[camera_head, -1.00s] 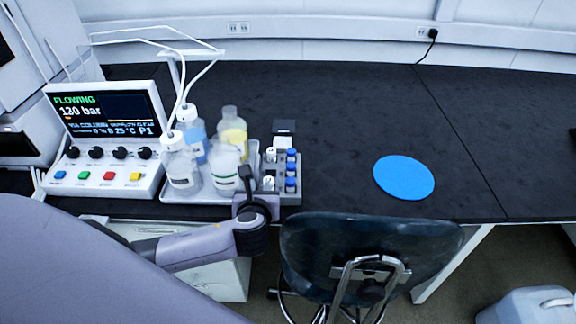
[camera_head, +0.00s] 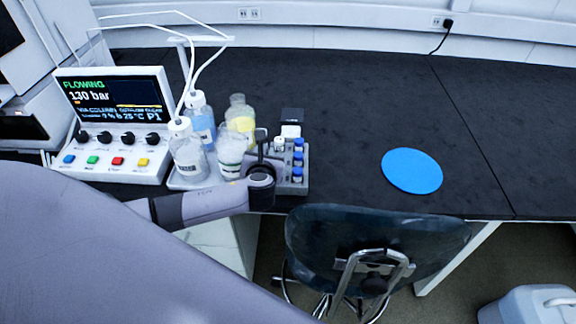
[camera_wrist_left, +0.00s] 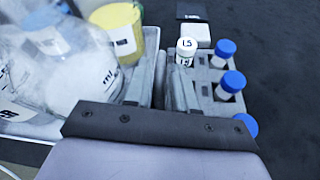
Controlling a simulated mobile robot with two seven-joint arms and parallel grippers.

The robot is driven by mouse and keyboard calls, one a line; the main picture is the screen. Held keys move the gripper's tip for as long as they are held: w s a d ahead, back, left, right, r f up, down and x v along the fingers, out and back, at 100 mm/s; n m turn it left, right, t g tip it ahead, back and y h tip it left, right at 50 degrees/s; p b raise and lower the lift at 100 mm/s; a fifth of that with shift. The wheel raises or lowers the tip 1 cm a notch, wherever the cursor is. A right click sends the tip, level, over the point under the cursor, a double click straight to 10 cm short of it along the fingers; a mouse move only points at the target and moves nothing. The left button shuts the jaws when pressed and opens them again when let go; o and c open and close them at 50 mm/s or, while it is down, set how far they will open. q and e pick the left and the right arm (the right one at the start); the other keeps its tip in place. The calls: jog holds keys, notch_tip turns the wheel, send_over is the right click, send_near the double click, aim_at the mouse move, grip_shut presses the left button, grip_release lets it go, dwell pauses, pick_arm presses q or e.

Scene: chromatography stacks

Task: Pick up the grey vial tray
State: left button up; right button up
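The grey vial tray (camera_head: 303,185) stands on the black bench, right of the bottles. It holds several vials with blue caps and white caps. It also shows in the left wrist view (camera_wrist_left: 206,74), just right of the fingers. My left gripper (camera_head: 264,152) is at the tray's left side, by the gap between tray and bottles. In the left wrist view its two fingers (camera_wrist_left: 161,78) stand apart with a narrow gap. I cannot tell whether the tray's left wall is between them. The gripper and wrist hide the tray's left part in the head view.
Several bottles (camera_head: 232,155) stand on a pale tray (camera_head: 180,184) close left of the gripper. The control panel (camera_head: 113,122) is at left. A blue disc (camera_head: 412,170) lies right; a chair (camera_head: 375,240) is in front.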

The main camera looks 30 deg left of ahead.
pick_arm(q)
grip_shut()
jog(key=shift+w, duration=0.1)
dwell(1.3)
